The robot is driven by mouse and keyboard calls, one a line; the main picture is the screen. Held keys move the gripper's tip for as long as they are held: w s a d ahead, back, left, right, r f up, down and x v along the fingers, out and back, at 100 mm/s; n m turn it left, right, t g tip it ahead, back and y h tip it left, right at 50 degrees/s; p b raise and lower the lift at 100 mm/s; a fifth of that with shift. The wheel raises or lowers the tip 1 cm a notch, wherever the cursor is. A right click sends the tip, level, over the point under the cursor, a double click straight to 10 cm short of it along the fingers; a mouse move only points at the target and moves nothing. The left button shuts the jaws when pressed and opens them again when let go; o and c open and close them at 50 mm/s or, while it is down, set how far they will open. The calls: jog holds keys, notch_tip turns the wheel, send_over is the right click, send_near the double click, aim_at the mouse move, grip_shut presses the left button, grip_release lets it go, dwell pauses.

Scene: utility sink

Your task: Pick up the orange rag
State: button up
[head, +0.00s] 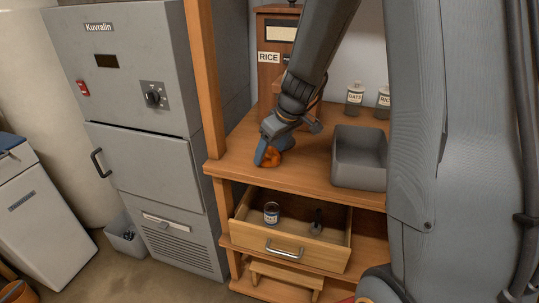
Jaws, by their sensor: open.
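The orange rag (271,158) is a small crumpled bundle on the wooden counter, near its front left corner. My gripper (268,157) is at the rag, pointing down, with a blue finger in front of it that hides part of the rag. The jaws are open. Whether the fingers touch the rag or stand around it cannot be told from this view.
A grey bin (359,180) stands on the counter to the right, with two labelled jars (354,97) behind it. A rice dispenser (270,82) stands at the back. Below, an open drawer (291,252) holds a can (271,212). A wooden post (206,80) rises at the left.

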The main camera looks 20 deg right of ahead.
aim_at(270, 156)
jog(key=shift+w+a+f, duration=0.1)
jog(key=shift+w+f, duration=0.05)
jog(key=shift+f, duration=0.3)
jog(key=c, duration=1.1)
jog(key=shift+r, duration=0.15)
notch_tip(270, 156, up, 10)
jog(key=shift+f+b, duration=0.1)
jog(key=shift+b, duration=0.55)
